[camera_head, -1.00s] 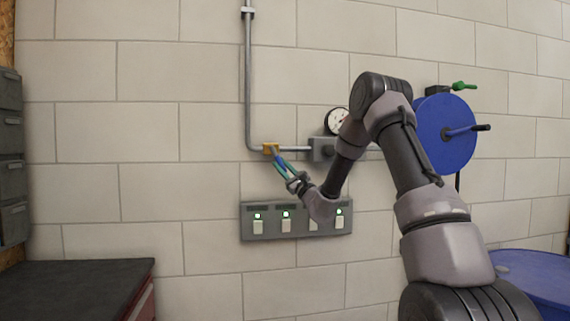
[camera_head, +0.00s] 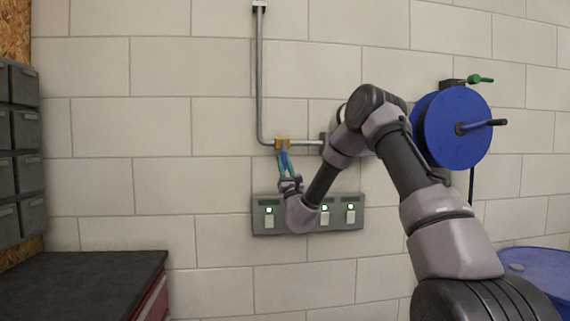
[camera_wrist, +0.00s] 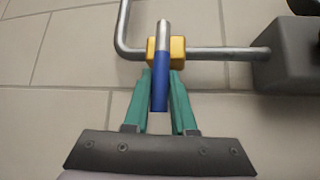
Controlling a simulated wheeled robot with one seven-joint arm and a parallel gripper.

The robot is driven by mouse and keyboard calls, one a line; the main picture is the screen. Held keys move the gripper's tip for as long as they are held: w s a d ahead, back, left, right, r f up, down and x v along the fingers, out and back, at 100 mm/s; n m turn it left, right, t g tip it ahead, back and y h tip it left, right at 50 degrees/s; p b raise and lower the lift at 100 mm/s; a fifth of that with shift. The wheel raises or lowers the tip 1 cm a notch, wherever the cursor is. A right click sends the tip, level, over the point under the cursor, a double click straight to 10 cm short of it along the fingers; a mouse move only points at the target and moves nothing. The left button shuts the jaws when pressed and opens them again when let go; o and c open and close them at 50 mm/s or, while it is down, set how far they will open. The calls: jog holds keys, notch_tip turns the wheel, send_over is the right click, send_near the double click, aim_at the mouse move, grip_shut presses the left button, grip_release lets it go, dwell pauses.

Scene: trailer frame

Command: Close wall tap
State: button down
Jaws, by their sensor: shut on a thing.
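The wall tap has a yellow body (camera_head: 282,143) on a grey pipe against the brick wall, with a blue handle (camera_head: 285,162) pointing down from it. In the wrist view the yellow body (camera_wrist: 177,48) sits behind a handle with a bare metal end and a blue grip (camera_wrist: 160,82). My gripper (camera_head: 284,160) is just below the yellow body, its teal fingers pointing up. In the wrist view my gripper (camera_wrist: 160,84) has one finger on each side of the blue grip and is shut on it.
A grey panel of switches (camera_head: 262,215) with green lights is on the wall below, partly behind my arm. A blue reel (camera_head: 450,128) hangs at right. A dark-topped cabinet (camera_head: 75,285) stands at lower left, with grey drawers (camera_head: 22,150) above.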

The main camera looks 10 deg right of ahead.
dwell(0.3)
jog(key=c, duration=0.7)
grip_release()
jog(key=shift+c, duration=0.2)
jog(key=v, duration=1)
jog(key=shift+s+f, duration=0.2)
jog(key=shift+f, duration=0.1)
jog(key=shift+y, duration=0.3)
